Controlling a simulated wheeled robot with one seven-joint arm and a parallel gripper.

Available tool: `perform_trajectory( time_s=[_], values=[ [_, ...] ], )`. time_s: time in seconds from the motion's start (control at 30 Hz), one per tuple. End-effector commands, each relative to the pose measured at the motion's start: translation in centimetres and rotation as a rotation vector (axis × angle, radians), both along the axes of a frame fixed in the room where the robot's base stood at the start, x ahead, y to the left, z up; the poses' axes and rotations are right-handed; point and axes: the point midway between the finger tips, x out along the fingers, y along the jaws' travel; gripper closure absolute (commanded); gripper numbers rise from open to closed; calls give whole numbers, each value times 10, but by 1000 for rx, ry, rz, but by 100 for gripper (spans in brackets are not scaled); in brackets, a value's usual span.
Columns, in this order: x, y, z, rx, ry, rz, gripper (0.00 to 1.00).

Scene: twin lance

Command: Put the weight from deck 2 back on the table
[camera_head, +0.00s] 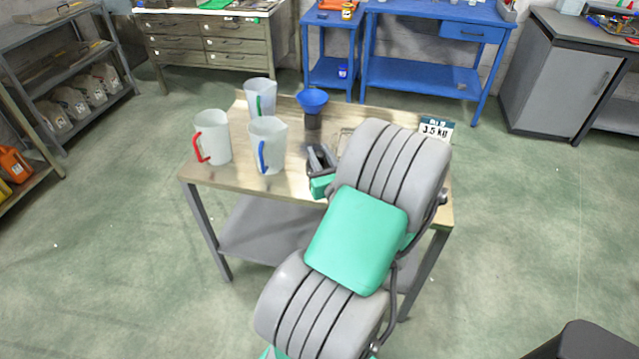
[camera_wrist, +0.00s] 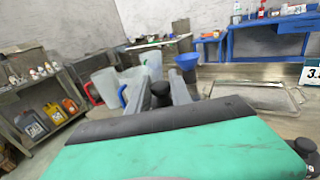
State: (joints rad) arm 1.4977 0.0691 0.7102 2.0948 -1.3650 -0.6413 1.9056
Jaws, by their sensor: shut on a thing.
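My gripper (camera_head: 319,158) is over the middle of the wooden-topped table (camera_head: 240,178). In the wrist view my gripper (camera_wrist: 160,98) is shut on a small dark weight with a rounded knob (camera_wrist: 160,88), seen between the two grey fingers. In the head view the weight is mostly hidden by the fingers and arm. I cannot tell whether its underside touches anything. A shallow metal tray (camera_wrist: 268,97) lies to the right of the gripper; most of it is hidden behind my arm in the head view. No deck marked 2 can be made out.
Jugs with red (camera_head: 214,140), blue (camera_head: 268,146) and green (camera_head: 260,95) handles stand left and behind. A blue funnel (camera_head: 312,101) sits on a dark stand behind the gripper. A 3.5 kg sign (camera_head: 436,130) stands at the back right. The table's front left is clear.

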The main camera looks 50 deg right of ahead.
Motion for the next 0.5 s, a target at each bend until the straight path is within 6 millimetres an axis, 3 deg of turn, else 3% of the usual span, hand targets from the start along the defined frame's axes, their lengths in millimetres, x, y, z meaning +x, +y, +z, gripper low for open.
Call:
perform_trajectory(
  time_s=[0.1, 0.3, 0.4, 0.5],
  values=[
    [-35, -28, -1, -2, -5, -87, 100],
    [-68, -49, -4, -2, -5, -165, 100],
    [-70, -53, -6, -2, -5, -176, 100],
    [-55, -55, -12, -3, -4, -172, 100]
  ],
)
